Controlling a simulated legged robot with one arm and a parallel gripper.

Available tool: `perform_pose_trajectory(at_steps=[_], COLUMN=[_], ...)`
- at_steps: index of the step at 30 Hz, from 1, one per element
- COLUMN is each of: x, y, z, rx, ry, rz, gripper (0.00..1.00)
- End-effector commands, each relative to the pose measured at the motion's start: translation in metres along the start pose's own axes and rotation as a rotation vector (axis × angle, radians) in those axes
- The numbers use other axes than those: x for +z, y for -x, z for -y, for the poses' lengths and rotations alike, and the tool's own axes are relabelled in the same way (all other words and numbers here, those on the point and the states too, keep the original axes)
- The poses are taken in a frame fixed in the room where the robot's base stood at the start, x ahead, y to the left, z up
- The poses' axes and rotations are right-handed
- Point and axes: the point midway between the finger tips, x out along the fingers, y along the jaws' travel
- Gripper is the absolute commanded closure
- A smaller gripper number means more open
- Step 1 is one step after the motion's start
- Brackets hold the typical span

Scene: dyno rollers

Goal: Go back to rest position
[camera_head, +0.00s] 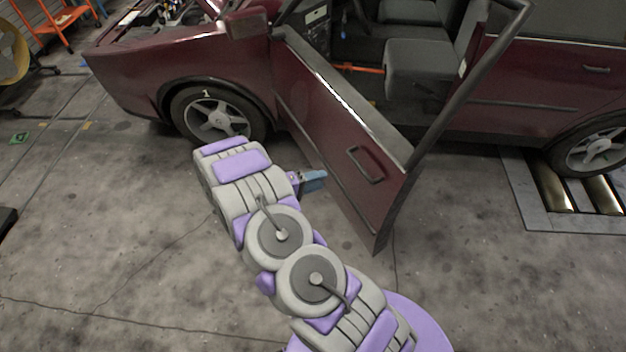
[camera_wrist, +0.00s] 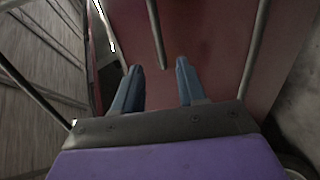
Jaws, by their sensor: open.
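My gripper (camera_head: 314,181) is in the head view at the end of my grey and purple folded arm, just left of the open car door (camera_head: 335,140). In the wrist view its two blue fingers (camera_wrist: 158,80) are spread apart with nothing between them. The dark red door panel fills the view beyond the fingertips. The door's black handle (camera_head: 366,165) is to the right of the gripper in the head view. I cannot tell whether the fingertips touch the door.
The dark red car (camera_head: 480,100) stands across the back, its front door swung out toward me. Rollers (camera_head: 553,187) lie under its rear wheel (camera_head: 592,150) at right. A yellow fan (camera_head: 12,52) and an orange cart (camera_head: 55,18) stand at far left. The left floor is mostly clear.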

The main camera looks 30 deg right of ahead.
Motion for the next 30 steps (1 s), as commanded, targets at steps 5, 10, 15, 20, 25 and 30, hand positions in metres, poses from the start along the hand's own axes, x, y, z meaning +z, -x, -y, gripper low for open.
perform_pose_trajectory(at_steps=[5, 10, 15, 20, 25, 30], x=[0.000, -0.006, -0.047, -0.104, -0.145, -0.158], y=[0.006, 0.004, 0.016, 0.061, 0.128, 0.197], z=[0.001, 0.001, -0.001, -0.014, -0.038, -0.072], rx=[0.005, -0.019, -0.180, -0.434, -0.708, -0.982], ry=[0.001, -0.017, -0.144, -0.321, -0.450, -0.510], rz=[-0.002, -0.019, -0.146, -0.334, -0.510, -0.645], gripper=[0.59, 0.59, 0.59, 0.59, 0.59, 0.59])
